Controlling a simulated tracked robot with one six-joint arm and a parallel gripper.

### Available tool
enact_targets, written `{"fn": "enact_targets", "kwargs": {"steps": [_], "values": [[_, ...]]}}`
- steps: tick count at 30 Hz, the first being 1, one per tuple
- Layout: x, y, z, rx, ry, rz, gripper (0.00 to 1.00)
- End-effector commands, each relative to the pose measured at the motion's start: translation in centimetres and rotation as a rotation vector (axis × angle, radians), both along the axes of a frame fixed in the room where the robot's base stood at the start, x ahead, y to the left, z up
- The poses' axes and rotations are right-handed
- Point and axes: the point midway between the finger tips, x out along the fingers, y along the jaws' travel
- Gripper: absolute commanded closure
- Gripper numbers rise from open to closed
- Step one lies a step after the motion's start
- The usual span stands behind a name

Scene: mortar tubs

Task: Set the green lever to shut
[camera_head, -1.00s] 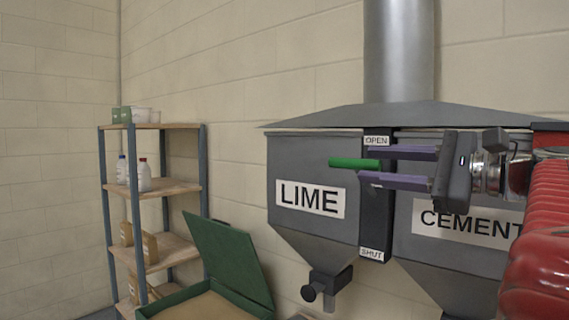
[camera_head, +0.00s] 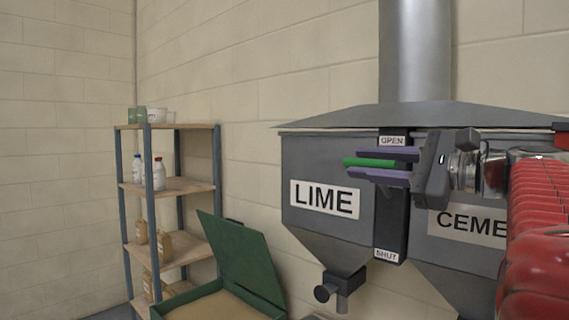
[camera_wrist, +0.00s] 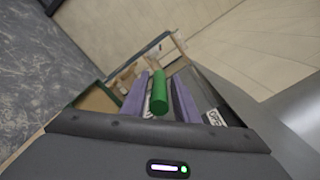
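The green lever (camera_head: 368,162) sticks out from the dark upright slot plate (camera_head: 391,220) between the two hoppers. It stands near the top of the plate, just under the OPEN label (camera_head: 392,141); the SHUT label (camera_head: 386,255) is at the bottom. My gripper (camera_head: 352,163) has its purple fingers above and below the lever, close against it, and appears shut on it. In the wrist view the green lever (camera_wrist: 160,95) lies lengthwise between the fingers of my gripper (camera_wrist: 164,75). Any thin gap beside it is hard to judge.
The LIME hopper (camera_head: 325,160) is left of the slot plate, the CEMENT hopper (camera_head: 450,250) right, under a grey hood (camera_head: 440,115). A green box with a raised lid (camera_head: 240,255) stands lower left. A shelf unit (camera_head: 185,186) holds bottles and containers. Wall space left is clear.

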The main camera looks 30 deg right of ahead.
Motion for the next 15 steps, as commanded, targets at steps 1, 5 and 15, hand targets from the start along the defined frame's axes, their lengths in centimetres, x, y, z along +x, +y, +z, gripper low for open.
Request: {"fn": "enact_targets", "kwargs": {"steps": [1,5,15], "values": [[-0.02,-0.04,0.00,0.000,0.000,0.000,0.76],[-0.03,-0.05,-0.01,0.000,0.000,-0.001,0.85],[-0.03,-0.06,-0.01,0.000,0.000,-0.001,1.00]]}}
